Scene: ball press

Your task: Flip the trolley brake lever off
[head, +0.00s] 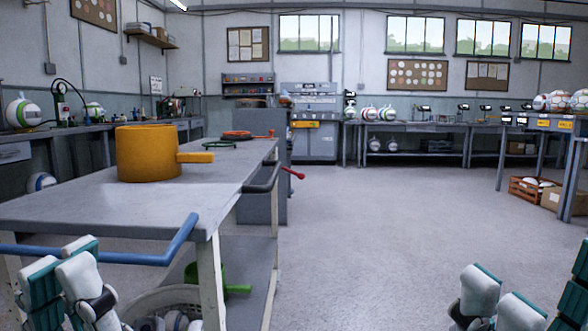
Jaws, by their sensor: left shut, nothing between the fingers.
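The trolley (95,213) is a grey table-like cart at the left, with a blue push bar (180,240) at its near end and a dark handle on its right side. A small red lever (293,173) sticks out to the right near its far end; I cannot tell whether it belongs to the trolley or to the grey cabinet behind. No part is clearly recognisable as the brake lever. My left gripper (68,284) is shut and empty at the bottom left, in front of the push bar. My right gripper (497,300) is at the bottom right, partly cut off, away from the trolley.
A yellow pot (147,154) with a side handle stands on the trolley top. A green item (238,289) and a white basket (150,303) are on its lower shelf. Benches with balls line the walls. The floor (385,225) right of the trolley is clear.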

